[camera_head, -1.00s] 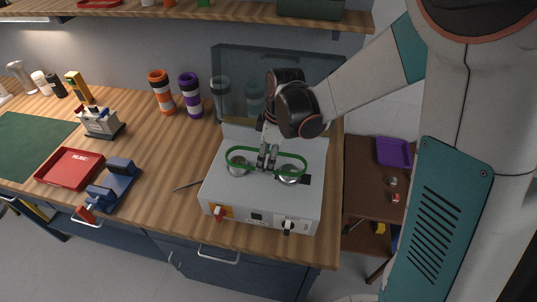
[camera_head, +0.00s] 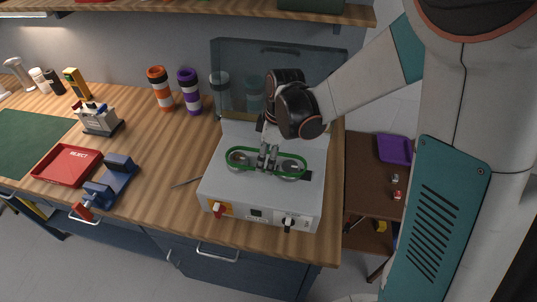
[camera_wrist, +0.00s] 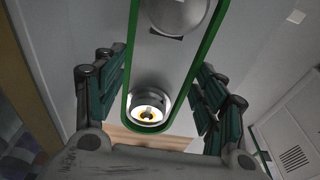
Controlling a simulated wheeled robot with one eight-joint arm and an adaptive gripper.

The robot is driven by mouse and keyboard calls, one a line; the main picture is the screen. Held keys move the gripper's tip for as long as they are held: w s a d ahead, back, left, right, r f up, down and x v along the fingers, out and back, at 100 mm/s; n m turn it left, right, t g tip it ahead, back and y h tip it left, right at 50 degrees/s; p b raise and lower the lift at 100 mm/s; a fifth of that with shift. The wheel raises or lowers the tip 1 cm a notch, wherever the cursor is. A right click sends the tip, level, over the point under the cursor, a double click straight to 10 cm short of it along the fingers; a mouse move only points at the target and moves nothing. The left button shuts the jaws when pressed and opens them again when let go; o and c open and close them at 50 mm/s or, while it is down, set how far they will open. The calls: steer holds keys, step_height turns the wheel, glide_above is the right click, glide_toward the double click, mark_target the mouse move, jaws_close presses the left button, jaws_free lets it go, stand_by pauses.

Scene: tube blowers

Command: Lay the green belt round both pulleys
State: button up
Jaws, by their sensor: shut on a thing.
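The green belt (camera_head: 299,176) is a long loop over the grey machine (camera_head: 222,190). In the head view it surrounds the left pulley (camera_head: 238,163) and the right pulley (camera_head: 289,171). The wrist view shows one pulley (camera_wrist: 150,108) inside the near rounded end of the belt (camera_wrist: 203,60), and another round metal pulley (camera_wrist: 178,12) inside it farther up. My gripper (camera_head: 266,165) points down between the pulleys, shut on the belt's two long sides; its fingers show either side of the loop in the wrist view (camera_wrist: 160,95). I cannot tell whether the belt touches the pulley rims.
A clear raised panel (camera_head: 235,65) stands behind the machine. Knobs and a switch (camera_head: 217,209) are on its front. A thin tool (camera_head: 186,182), blue vise-like fixture (camera_head: 113,182) and red reject tray (camera_head: 67,165) lie left. Orange (camera_head: 160,88) and purple (camera_head: 189,92) cylinders stand behind.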

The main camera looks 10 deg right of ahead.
steer(key=shift+f+b, duration=0.95)
steer(key=shift+f, duration=0.2)
steer(key=o, duration=1.1)
steer(key=shift+o, duration=0.2)
step_height(320, 180, up, 12)
steer(key=d, duration=0.1)
steer(key=shift+s+d, duration=0.35)
steer(key=shift+s, duration=0.05)
steer(key=shift+s, duration=0.1)
